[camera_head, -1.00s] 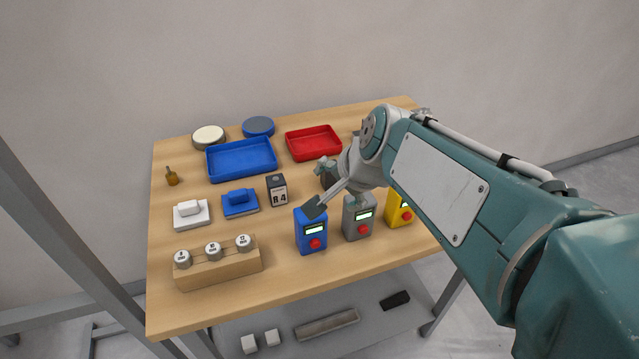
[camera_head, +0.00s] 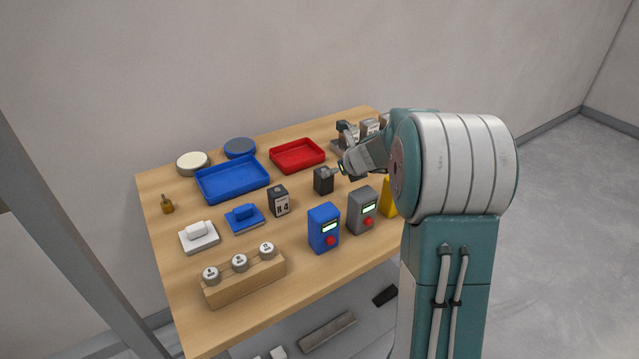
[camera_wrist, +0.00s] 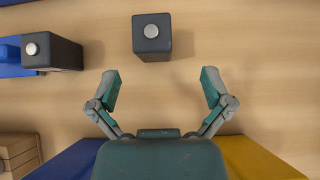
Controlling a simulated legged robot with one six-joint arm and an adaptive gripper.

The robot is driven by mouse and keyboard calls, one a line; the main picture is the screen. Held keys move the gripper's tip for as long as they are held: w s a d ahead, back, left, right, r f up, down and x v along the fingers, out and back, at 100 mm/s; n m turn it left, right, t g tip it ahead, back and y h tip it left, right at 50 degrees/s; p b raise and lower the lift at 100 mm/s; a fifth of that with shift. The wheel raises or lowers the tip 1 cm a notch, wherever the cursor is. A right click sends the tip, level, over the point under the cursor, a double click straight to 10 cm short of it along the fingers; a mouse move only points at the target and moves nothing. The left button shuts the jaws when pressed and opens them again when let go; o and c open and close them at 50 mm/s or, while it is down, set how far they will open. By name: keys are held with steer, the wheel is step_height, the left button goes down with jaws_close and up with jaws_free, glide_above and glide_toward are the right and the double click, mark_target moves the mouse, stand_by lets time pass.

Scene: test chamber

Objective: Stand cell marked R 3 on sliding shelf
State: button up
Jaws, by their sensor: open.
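A dark cell (camera_head: 323,180) stands upright on the table, its label not readable from here; in the wrist view it seems to be the dark block with a silver cap (camera_wrist: 152,40), ahead of my gripper. A second dark cell (camera_head: 279,201) has a white label ending in 4, its letter unclear; it also shows in the wrist view (camera_wrist: 55,52). My gripper (camera_wrist: 160,85) is open and empty, its fingers apart behind the first cell. In the head view my gripper (camera_head: 336,172) is partly hidden by my arm. A grey rack (camera_head: 337,147), possibly the sliding shelf, holds dark and grey blocks at back right.
Blue (camera_head: 323,228), grey (camera_head: 362,211) and yellow (camera_head: 389,197) boxes stand at the front. Blue (camera_head: 233,181) and red (camera_head: 297,156) trays lie behind. A wooden holder (camera_head: 245,281) with capped cylinders is front left. Loose items lie beneath the table.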

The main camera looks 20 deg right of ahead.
mark_target(320, 176)
steer(key=shift+w+d+f, duration=0.25)
steer(key=shift+w+f, duration=0.25)
steer(key=shift+f, duration=0.05)
steer(key=shift+w+d+f, duration=0.2)
steer(key=shift+w+f, duration=0.3)
steer(key=shift+f, duration=0.05)
steer(key=w+a, duration=0.1)
steer(key=a+f, duration=0.1)
steer(key=w+a+f, duration=0.1)
steer(key=a, duration=0.1)
steer(key=shift+w+f, duration=0.1)
steer(key=shift+w, duration=0.25)
steer(key=shift+w+d+f, duration=0.6)
steer(key=shift+w+f, duration=0.15)
steer(key=shift+f, duration=0.05)
steer(key=shift+d, duration=0.4)
steer(key=shift+a, duration=0.35)
steer(key=c, duration=0.9)
steer(key=shift+a, duration=0.3)
steer(key=c, duration=0.3)
steer(key=shift+a, duration=0.15)
steer(key=shift+c, duration=0.3)
steer(key=shift+d+r, duration=0.15)
steer(key=shift+d, duration=0.35)
steer(key=shift+r, duration=0.3)
steer(key=r, duration=0.8)
steer(key=shift+a+r, duration=0.25)
steer(key=shift+r, duration=0.05)
steer(key=shift+d+r, duration=0.2)
steer(key=shift+r, duration=0.15)
